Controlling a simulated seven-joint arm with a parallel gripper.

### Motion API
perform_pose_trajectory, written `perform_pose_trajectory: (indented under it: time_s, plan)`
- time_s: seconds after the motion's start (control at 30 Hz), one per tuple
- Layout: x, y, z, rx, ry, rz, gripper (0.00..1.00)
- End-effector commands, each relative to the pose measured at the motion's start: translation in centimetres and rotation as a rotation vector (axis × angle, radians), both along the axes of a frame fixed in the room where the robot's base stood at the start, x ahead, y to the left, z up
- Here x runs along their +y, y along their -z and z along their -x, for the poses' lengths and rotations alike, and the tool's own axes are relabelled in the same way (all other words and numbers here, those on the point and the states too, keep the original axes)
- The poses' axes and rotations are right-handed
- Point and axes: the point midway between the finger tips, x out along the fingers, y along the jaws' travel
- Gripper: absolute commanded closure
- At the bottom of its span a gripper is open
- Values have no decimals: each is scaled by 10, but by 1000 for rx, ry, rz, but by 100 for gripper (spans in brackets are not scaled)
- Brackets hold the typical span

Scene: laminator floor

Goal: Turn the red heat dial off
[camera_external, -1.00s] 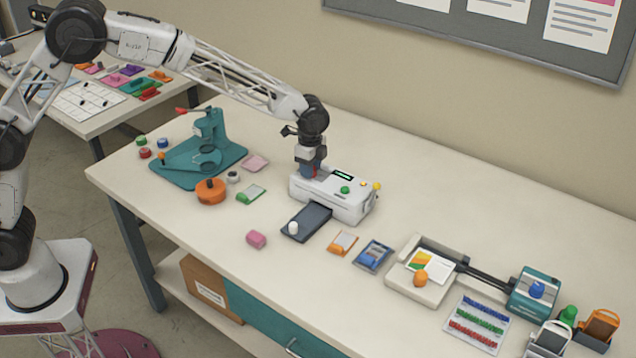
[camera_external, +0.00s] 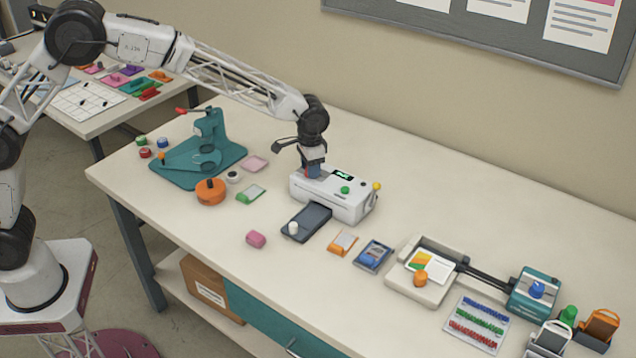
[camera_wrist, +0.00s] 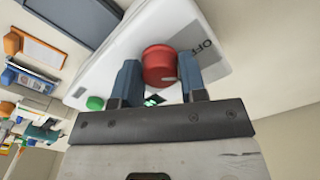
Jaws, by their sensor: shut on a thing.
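The white laminator (camera_external: 335,202) stands on the bench, with a green button (camera_external: 344,190) and a lit green display (camera_external: 343,175) on top. The red heat dial (camera_wrist: 159,62) sits on its top, near a printed OFF label (camera_wrist: 206,48). In the wrist view a pale mark shows on the dial's lower right edge. My gripper (camera_wrist: 160,80) is shut on the dial, one blue-grey finger on each side. In the external view my gripper (camera_external: 314,170) is low over the laminator's left end and hides the dial.
A dark tray (camera_external: 308,221) with a white knob lies before the laminator. An orange round piece (camera_external: 210,192) and a teal press (camera_external: 207,150) are to the left. An orange card (camera_external: 342,243) and a blue packet (camera_external: 373,256) lie in front. Bench behind the laminator is clear.

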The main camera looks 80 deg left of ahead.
Motion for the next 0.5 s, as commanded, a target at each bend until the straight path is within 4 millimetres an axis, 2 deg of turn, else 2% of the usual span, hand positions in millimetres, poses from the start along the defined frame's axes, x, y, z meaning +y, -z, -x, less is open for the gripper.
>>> perform_pose_trajectory:
  time_s: [0.2, 0.5]
  plan:
    - [0, -1, 0, -1, -114, 0, 85]
    - [0, -1, 0, -1, -167, 0, 85]
